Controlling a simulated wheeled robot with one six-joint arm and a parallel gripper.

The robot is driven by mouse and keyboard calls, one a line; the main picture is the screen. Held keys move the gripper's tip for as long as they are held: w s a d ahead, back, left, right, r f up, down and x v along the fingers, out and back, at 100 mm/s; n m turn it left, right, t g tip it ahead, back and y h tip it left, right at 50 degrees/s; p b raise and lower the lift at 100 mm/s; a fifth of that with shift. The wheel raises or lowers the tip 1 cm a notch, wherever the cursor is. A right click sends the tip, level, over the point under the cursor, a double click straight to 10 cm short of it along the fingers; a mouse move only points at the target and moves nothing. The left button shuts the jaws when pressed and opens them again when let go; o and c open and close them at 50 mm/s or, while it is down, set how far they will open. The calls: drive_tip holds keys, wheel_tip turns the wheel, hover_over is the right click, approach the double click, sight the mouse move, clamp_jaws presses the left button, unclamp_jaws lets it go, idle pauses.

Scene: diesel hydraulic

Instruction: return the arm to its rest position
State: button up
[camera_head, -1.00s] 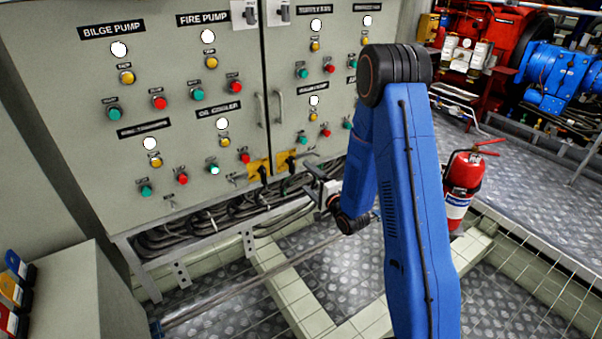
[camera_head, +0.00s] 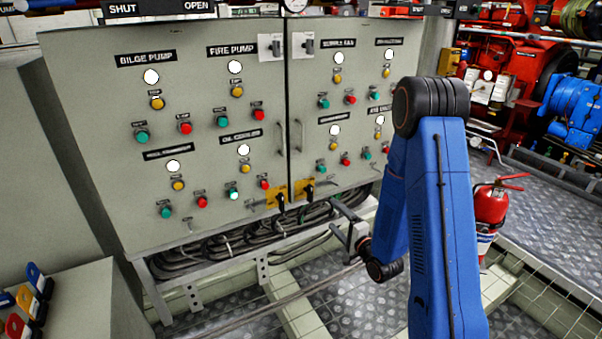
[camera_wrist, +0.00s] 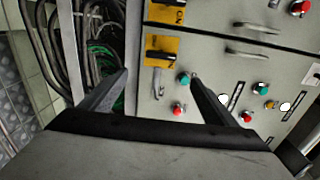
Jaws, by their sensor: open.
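My blue arm (camera_head: 445,220) is bent, with its black elbow joint (camera_head: 430,105) high in the head view. It reaches down in front of the lower part of the grey control cabinet (camera_head: 80,110). My gripper (camera_head: 345,222) is near the cabinet's lower edge, partly hidden by my wrist. In the wrist view my gripper (camera_wrist: 160,76) shows two dark fingers spread apart with nothing between them. Beyond them are the cabinet face and a yellow-plated switch (camera_wrist: 162,48), apart from the fingers as far as I can tell.
Loose cables (camera_head: 220,245) run under the cabinet. A red fire extinguisher (camera_head: 490,208) stands right of my arm. Red machinery (camera_head: 520,55) and a blue machine (camera_head: 575,105) are at the back right. A grey box (camera_head: 90,305) with coloured items is at lower left.

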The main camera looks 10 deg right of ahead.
drive_tip(key=s+d+r+n+g+h, duration=0.25)
drive_tip(key=s+r+n, duration=0.2)
drive_tip(key=r, duration=0.25)
drive_tip(key=s+d+r+n+g+h, duration=0.1)
drive_tip(key=s+r+n+g+h, duration=0.25)
drive_tip(key=s+r, duration=0.3)
drive_tip(key=s+a+r+n+g, duration=0.1)
drive_tip(key=s+r+n+g, duration=0.2)
drive_tip(key=s, duration=1.2)
drive_tip(key=s+a+r+n+g, duration=0.1)
drive_tip(key=s+r+n+g, duration=0.2)
drive_tip(key=s, duration=1.2)
drive_tip(key=shift+a+r+n, duration=0.3)
drive_tip(key=shift+a+r, duration=0.05)
drive_tip(key=shift+r, duration=0.3)
drive_tip(key=shift+c, duration=0.3)
